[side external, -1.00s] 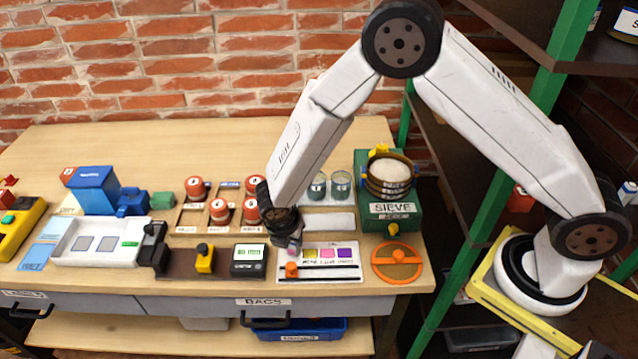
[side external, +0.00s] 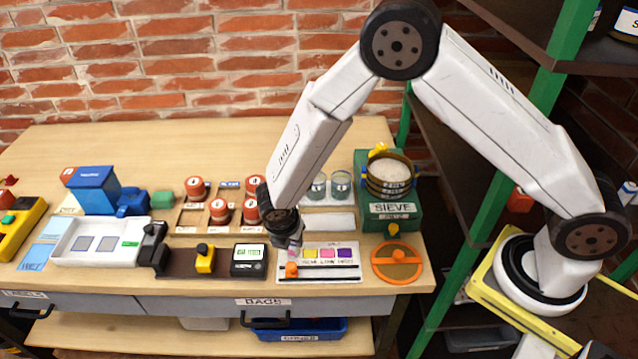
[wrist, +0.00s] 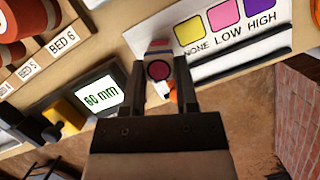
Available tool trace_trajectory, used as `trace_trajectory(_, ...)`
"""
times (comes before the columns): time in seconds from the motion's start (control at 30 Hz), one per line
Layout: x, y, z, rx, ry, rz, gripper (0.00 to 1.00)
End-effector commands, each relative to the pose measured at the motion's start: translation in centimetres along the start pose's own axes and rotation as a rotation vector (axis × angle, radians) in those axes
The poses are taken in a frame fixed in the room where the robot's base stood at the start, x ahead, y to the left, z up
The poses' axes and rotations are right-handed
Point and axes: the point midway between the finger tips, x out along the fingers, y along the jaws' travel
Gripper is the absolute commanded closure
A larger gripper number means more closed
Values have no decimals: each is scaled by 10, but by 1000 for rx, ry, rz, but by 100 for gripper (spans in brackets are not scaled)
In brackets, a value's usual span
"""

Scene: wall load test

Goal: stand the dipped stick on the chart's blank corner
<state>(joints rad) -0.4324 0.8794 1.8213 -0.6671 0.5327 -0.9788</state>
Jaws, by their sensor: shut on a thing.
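My gripper (side external: 290,242) is over the left part of the white chart (side external: 345,252), at the bench's front. In the wrist view my gripper (wrist: 160,82) is shut on the stick (wrist: 157,70), seen nearly end-on, with a dark red round end and pale parts around it. In the side view a pinkish bit below the fingers seems to be its lower part. Whether it touches the chart cannot be told. The chart bears yellow, pink and purple patches; its left corner is largely hidden by the gripper.
An orange piece (side external: 291,271) sits at the chart's front left, close to the stick. A gauge reading 60 mm (side external: 249,260) stands left of the chart. An orange-ringed disc (side external: 397,263) lies right of it; the green sieve stand (side external: 402,212) is behind.

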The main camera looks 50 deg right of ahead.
Motion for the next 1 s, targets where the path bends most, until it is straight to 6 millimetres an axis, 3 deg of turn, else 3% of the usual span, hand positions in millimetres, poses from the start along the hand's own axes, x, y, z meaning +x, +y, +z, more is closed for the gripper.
trace_trajectory(0.17,1,0,0,0,0,0,95)
trace_trajectory(0.2,1,0,0,0,0,1,53)
trace_trajectory(0.3,1,0,0,0,0,0,21)
trace_trajectory(0.53,1,0,0,0,0,0,21)
trace_trajectory(0.6,1,0,0,0,0,0,35)
trace_trajectory(1.0,1,0,0,0,0,0,35)
